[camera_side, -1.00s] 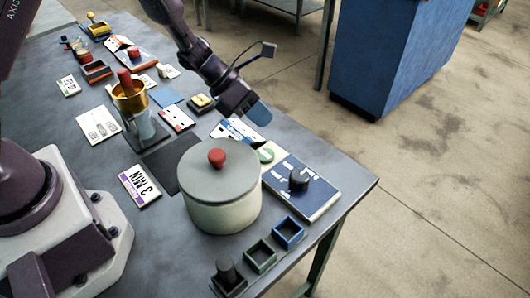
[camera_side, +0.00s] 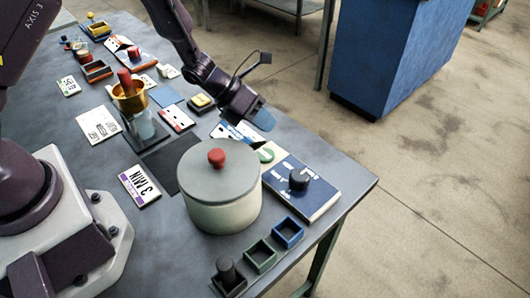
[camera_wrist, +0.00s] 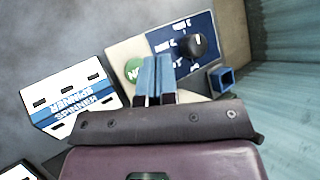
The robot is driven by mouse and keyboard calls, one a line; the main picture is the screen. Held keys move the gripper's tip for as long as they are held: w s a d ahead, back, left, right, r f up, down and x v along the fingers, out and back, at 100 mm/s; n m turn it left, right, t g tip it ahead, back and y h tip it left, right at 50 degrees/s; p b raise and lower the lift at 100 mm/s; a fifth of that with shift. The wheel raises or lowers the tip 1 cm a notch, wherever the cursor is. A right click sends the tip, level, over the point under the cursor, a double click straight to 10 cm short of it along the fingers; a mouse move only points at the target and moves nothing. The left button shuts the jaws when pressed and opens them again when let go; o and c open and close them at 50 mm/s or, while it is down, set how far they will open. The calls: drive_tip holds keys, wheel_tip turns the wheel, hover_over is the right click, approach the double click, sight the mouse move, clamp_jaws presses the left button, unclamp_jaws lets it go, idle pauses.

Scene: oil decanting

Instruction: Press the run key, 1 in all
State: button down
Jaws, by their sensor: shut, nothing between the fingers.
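The run key appears to be the round green button (camera_side: 265,155) on the cream end of a blue-and-cream control panel (camera_side: 318,203). In the wrist view the green button (camera_wrist: 133,69) carries white lettering, partly hidden by my fingers. My gripper (camera_side: 263,119) is shut and empty, its blue fingertips above the table behind the button in the side view. In the wrist view my shut fingertips (camera_wrist: 156,66) appear just right of the button. They look apart from it in the side view.
A black knob (camera_side: 299,180) stands on the panel. A large lidded pot (camera_side: 222,205) with a red knob stands close beside the button. Blue (camera_side: 288,232) and green (camera_side: 260,255) open boxes sit in front. A printed white card (camera_wrist: 75,97) lies left of the panel in the wrist view.

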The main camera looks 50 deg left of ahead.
sight(264, 152)
drive_tip(key=shift+f, duration=2.7)
drive_tip(key=shift+f, duration=0.4)
drive_tip(key=shift+f, duration=0.45)
idle(0.4)
drive_tip(key=shift+r, duration=0.9)
drive_tip(key=shift+r, duration=2.5)
